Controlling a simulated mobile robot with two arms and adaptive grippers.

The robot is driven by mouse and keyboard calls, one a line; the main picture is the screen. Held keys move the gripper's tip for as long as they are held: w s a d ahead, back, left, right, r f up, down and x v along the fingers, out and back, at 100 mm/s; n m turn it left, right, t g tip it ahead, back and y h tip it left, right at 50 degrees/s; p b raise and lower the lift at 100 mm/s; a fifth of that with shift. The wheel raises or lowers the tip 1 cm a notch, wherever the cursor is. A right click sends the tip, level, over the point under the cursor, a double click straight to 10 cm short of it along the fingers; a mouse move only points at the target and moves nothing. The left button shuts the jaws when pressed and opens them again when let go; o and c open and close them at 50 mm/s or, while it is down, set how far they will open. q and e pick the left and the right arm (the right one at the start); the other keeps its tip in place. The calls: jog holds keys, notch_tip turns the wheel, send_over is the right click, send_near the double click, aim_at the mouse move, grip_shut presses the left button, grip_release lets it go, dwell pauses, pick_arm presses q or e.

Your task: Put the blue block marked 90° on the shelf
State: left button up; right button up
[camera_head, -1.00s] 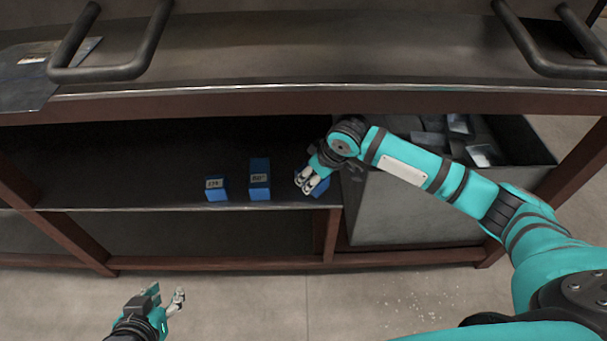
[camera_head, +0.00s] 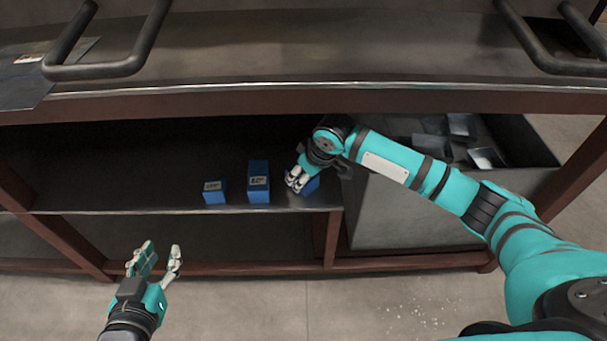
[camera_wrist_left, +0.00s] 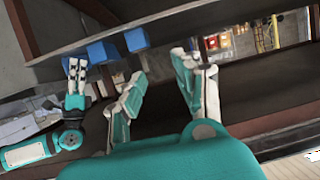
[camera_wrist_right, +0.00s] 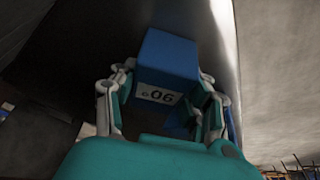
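The blue block marked 90° (camera_wrist_right: 168,56) is between the fingers of my right gripper (camera_wrist_right: 165,88) in the right wrist view, with its label upside down. In the head view this block (camera_head: 312,186) is at the shelf's (camera_head: 120,207) front edge, at the right end of a row, partly hidden by my right gripper (camera_head: 297,184). The fingers are close beside the block; whether they press on it is not clear. My left gripper (camera_head: 160,258) is open and empty in front of the shelf, and its spread fingers show in the left wrist view (camera_wrist_left: 158,68).
A small blue block (camera_head: 214,197) and a taller blue block (camera_head: 259,190) stand to the left on the shelf; their labels are too small to read surely. A grey bin (camera_head: 405,215) with metal scraps is at the right. The table top (camera_head: 300,60) overhangs the shelf.

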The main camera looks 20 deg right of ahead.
jog(key=o, duration=0.5)
jog(key=shift+c, duration=0.2)
jog(key=shift+r, duration=0.1)
